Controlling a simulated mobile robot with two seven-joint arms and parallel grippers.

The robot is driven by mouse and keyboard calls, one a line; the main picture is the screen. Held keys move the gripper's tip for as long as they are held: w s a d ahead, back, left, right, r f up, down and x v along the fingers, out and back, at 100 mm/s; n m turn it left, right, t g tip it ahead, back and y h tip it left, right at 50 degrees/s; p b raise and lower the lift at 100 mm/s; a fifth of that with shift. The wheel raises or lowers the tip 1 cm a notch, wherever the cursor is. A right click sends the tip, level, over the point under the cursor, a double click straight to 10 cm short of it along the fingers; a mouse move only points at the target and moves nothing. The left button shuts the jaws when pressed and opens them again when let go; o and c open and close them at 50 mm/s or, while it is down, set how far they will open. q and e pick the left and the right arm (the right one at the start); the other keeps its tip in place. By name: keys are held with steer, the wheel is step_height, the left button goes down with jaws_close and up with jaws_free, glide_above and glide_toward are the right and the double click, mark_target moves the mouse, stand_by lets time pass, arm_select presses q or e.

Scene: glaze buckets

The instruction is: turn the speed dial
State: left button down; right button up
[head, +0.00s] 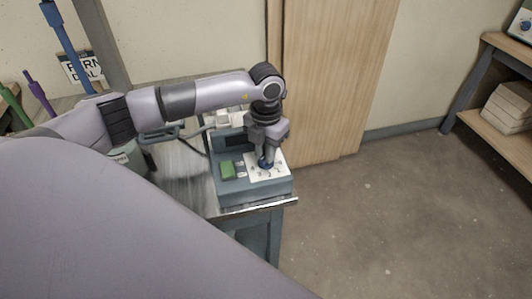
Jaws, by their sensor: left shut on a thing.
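The speed dial (265,164) is a small dark blue knob on a white numbered plate (279,174). The plate is on top of a grey-blue control box (232,189) at the right end of the bench. My left gripper (265,160) points down from above and is shut on the dial, with its fingers hiding much of the knob. A green button or switch (227,170) sits on the box to the left of the plate. My right gripper is not in view.
The metal-topped bench (186,190) ends just right of the box, with open floor (390,220) beyond. A wooden door or panel (325,80) stands behind. A shelf (497,130) with stacked pale blocks (508,108) is at far right. Blue, purple and green handles rise at left.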

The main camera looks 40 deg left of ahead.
arm_select(q)
steer(key=shift+m+b, duration=0.3)
steer(key=shift+m, duration=0.6)
steer(key=m+b, duration=0.1)
steer(key=m, duration=0.1)
steer(key=shift+m, duration=1)
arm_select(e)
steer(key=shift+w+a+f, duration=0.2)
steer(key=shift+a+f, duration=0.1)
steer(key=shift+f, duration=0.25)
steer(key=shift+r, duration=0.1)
arm_select(q)
steer(key=c, duration=1.1)
jaws_free()
steer(key=shift+r, duration=0.1)
